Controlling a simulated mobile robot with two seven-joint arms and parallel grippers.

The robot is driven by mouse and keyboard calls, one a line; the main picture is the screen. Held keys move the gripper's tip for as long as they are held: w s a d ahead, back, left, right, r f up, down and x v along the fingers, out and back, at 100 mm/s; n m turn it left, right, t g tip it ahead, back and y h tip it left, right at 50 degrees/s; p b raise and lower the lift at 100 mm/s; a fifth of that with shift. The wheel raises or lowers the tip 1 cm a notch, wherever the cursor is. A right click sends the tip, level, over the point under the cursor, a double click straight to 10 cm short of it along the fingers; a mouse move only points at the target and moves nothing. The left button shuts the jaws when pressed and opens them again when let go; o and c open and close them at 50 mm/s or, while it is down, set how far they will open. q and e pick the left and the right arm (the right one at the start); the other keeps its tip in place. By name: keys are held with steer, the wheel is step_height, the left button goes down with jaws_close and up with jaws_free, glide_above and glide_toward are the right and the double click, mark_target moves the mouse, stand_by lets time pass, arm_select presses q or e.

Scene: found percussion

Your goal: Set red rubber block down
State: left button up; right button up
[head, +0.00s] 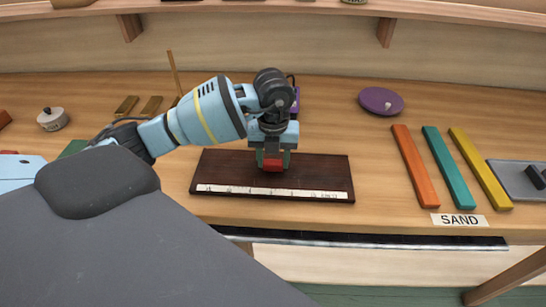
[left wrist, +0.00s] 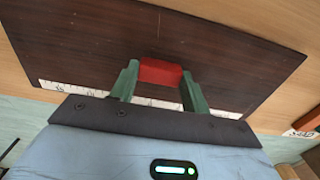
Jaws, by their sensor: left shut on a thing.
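The red rubber block (head: 273,164) is between the green fingers of my left gripper (head: 272,158), over the dark brown board with a white marked strip (head: 320,175). In the left wrist view the red block (left wrist: 160,72) sits between the two fingertips (left wrist: 160,80), with the dark board (left wrist: 80,45) behind it. My left gripper is shut on the block and points down. I cannot tell whether the block touches the board. My right gripper is not in view.
Orange (head: 415,165), teal (head: 448,167) and yellow (head: 480,167) bars lie to the right near a SAND label (head: 459,220). A purple disc (head: 381,101) lies behind. A lidded pot (head: 53,118) stands at the left. The board's right part is clear.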

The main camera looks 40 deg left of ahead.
mark_target(273, 162)
arm_select(q)
steer(key=shift+f, duration=0.2)
steer(key=o, duration=0.9)
steer(key=shift+o, duration=0.2)
steer(key=shift+r, duration=0.1)
step_height(273, 162, up, 12)
steer(key=shift+r+p, duration=0.15)
steer(key=shift+p, duration=0.3)
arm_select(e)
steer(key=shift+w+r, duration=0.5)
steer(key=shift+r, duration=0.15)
